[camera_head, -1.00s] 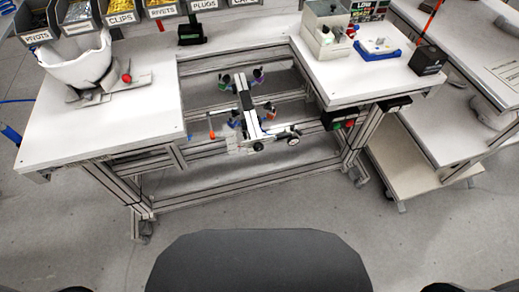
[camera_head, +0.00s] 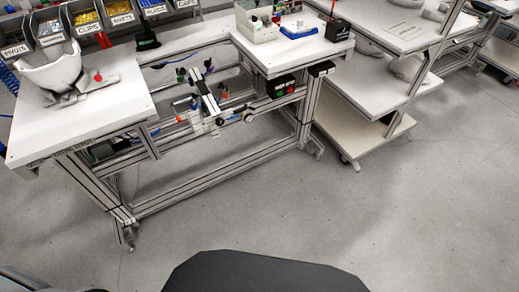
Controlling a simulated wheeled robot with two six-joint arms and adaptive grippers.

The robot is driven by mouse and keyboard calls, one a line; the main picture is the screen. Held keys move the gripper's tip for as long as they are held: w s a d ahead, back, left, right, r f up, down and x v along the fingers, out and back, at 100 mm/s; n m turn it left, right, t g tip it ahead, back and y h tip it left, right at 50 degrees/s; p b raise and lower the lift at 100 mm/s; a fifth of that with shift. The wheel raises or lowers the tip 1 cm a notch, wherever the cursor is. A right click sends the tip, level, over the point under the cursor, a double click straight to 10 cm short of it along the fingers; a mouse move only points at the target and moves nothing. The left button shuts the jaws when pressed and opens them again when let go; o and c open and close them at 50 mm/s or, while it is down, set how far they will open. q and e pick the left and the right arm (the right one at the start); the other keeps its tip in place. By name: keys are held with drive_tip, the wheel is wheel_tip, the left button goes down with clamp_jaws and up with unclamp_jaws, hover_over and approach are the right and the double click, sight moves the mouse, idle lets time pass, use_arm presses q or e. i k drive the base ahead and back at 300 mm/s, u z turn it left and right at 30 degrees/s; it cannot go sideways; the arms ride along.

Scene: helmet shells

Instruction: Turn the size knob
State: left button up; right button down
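A white helmet shell (camera_head: 52,70) rests in a grey holder (camera_head: 66,97) on the left part of the workbench. A small red ball-shaped knob (camera_head: 98,76) stands on the holder, just right of the shell. A fixture with a white and black bar (camera_head: 207,97) sits in the bench's gap, with coloured clamps around it and a round wheel-like part (camera_head: 248,115) at its right end. I cannot tell which round part is the size knob. Neither gripper is in view.
The white workbench (camera_head: 120,105) has a grey frame and legs. Labelled bins (camera_head: 90,27) line its back. A box (camera_head: 257,25), a blue-edged tray (camera_head: 299,30) and a black box (camera_head: 338,30) stand on its right part. Shelving (camera_head: 362,90) is further right. The floor (camera_head: 400,220) in front is clear.

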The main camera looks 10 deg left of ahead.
sight(219, 122)
drive_tip(key=z, duration=3.6)
drive_tip(key=i, duration=0.1)
drive_tip(key=u, duration=2.5)
drive_tip(key=i, duration=1.1)
drive_tip(key=u, duration=1)
drive_tip(key=i, duration=0.7)
drive_tip(key=u, duration=0.75)
